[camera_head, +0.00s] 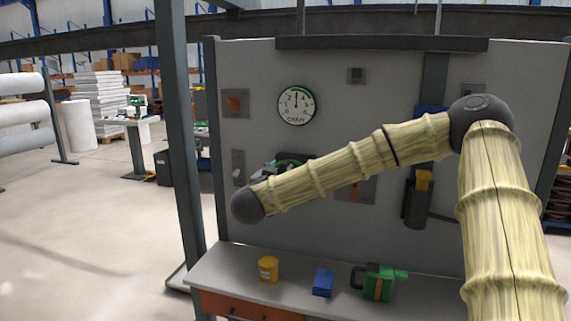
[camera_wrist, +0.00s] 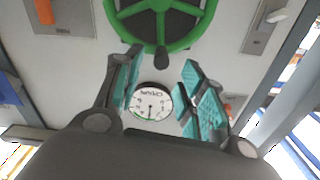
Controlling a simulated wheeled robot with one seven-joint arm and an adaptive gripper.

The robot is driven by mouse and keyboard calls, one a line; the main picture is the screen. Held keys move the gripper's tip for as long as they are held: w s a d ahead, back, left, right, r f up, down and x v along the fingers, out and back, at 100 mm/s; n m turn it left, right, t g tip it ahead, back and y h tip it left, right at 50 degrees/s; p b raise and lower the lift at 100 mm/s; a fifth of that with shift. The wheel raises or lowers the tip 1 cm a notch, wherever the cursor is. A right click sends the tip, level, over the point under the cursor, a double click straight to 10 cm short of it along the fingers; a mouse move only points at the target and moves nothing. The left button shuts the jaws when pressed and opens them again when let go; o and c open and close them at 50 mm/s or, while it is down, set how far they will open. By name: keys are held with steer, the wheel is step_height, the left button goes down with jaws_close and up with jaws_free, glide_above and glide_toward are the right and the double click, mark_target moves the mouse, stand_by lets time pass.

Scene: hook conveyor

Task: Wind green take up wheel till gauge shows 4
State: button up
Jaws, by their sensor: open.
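The green take-up wheel (camera_wrist: 188,38) is at the top of the wrist view, with spokes and a dark knob. I cannot tell whether a finger touches the rim. The round white gauge (camera_head: 296,105) is on the grey panel above the wheel. Its needle points about straight up; the exact reading is too small to tell. The gauge (camera_wrist: 151,102) appears upside down between the fingers.
A grey post (camera_head: 178,130) stands left of the panel.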

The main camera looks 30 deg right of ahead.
mark_target(283, 167)
steer(key=shift+p+x, duration=0.85)
steer(key=shift+x, duration=2.6)
steer(key=shift+w, duration=0.1)
jaws_close()
